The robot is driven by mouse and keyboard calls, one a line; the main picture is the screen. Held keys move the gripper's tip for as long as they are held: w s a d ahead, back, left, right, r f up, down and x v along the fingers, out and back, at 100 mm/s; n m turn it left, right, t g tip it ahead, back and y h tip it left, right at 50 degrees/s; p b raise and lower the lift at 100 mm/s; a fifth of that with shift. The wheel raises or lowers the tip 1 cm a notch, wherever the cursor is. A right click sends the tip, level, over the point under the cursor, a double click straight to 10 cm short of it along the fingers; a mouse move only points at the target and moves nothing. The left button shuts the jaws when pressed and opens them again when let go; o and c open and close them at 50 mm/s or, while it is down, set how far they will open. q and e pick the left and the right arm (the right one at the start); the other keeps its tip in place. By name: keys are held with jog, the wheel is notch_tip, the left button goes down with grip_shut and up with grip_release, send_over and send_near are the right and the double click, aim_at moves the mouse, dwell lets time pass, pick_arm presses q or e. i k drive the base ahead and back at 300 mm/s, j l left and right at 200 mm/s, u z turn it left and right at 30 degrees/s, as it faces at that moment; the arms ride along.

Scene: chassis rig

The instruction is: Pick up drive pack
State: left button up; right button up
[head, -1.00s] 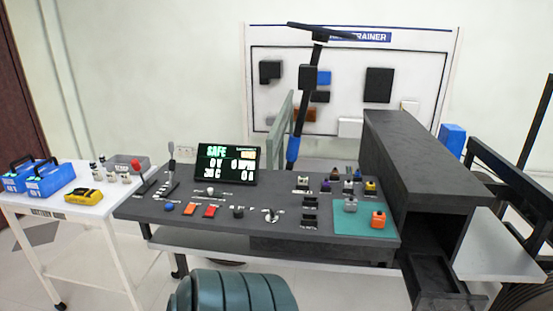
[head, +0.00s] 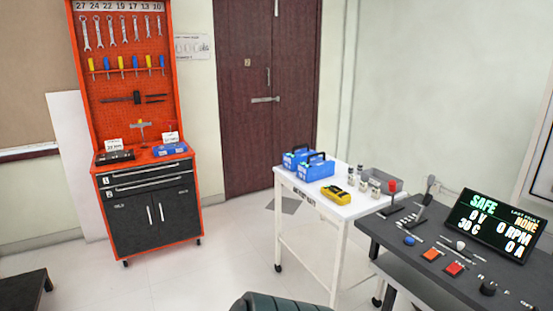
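Two blue packs with black handles stand side by side on a white cart (head: 345,208). The farther-left pack is (head: 296,158) and the nearer-right pack is (head: 316,168). Their labels are too small to read, so I cannot tell which is the drive pack. Neither of my grippers shows in the head view.
A yellow meter (head: 336,195), several small bottles and a grey bin (head: 383,180) share the cart. The dark control desk (head: 425,262) with its display (head: 494,222) adjoins at right. An orange tool cabinet (head: 150,212) stands left. Floor between cabinet and cart is clear.

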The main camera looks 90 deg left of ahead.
aim_at(290, 159)
jog(key=u, duration=2.65)
jog(key=i+j+z, duration=0.15)
jog(key=i, duration=0.25)
jog(key=i+j+z, duration=0.15)
jog(key=i, duration=0.25)
